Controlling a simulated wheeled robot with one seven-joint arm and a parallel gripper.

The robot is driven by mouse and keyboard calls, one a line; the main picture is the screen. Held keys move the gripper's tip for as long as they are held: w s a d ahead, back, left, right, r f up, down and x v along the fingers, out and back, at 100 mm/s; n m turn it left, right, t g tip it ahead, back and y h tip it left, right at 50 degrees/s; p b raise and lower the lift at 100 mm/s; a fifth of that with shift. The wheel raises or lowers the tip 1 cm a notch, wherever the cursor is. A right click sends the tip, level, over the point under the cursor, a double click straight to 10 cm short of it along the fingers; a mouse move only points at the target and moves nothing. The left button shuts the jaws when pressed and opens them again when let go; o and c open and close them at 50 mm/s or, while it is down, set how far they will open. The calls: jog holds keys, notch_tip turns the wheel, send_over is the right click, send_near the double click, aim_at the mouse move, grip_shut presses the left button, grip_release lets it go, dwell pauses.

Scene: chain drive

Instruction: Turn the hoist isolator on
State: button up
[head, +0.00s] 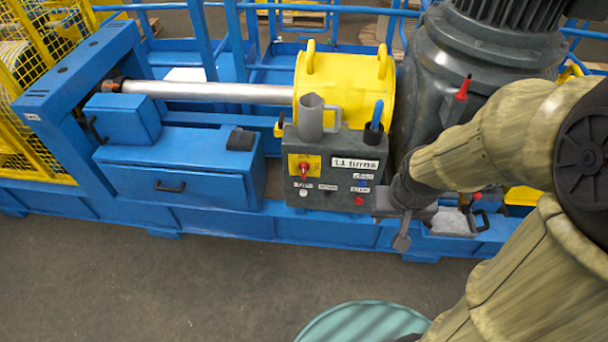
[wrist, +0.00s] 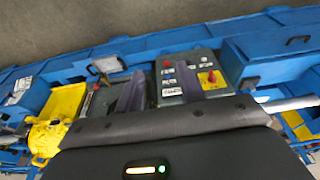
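A dark grey control box (head: 330,184) stands on the blue frame in the middle of the head view. On its left face is a red rotary handle (head: 304,170) on a yellow plate, which looks like the isolator; the small labels are too blurred to confirm this. The handle also shows in the wrist view (wrist: 211,78), on a yellow plate. My gripper (head: 396,222) is right of the box in the head view, apart from the handle. In the wrist view its two dark fingers (wrist: 160,84) are spread with nothing between them.
The box also carries small buttons, a "11 turns" label (head: 356,164), a grey mug-like cup (head: 312,117) and a blue-handled tool (head: 376,115). A yellow drum (head: 343,85) and a grey motor (head: 470,55) stand behind.

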aim_at(303, 172)
jog(key=w+a+f+t+y+b, duration=0.1)
jog(key=w+a+f+t+b, duration=0.3)
jog(key=w+a+f+b, duration=0.45)
jog(key=w+a+f+t+y+b, duration=0.1)
jog(key=w+a+f+t+b, duration=0.4)
jog(key=w+f, duration=0.55)
jog(key=a+f+t+h+b, duration=0.1)
jog(key=a+f+t+b, duration=0.2)
jog(key=a+f+b, duration=0.1)
jog(key=a+f+t+h+b, duration=0.1)
jog(key=a+f+t+b, duration=0.2)
jog(key=f+b, duration=0.3)
notch_tip(303, 172, down, 3)
jog(key=shift+s+a+r+h, duration=0.15)
jog(key=shift+a+h, duration=0.15)
jog(key=shift+a, duration=0.15)
jog(key=w, duration=1.7)
jog(key=shift+w+d+b, duration=0.25)
jog(key=shift+b, duration=0.1)
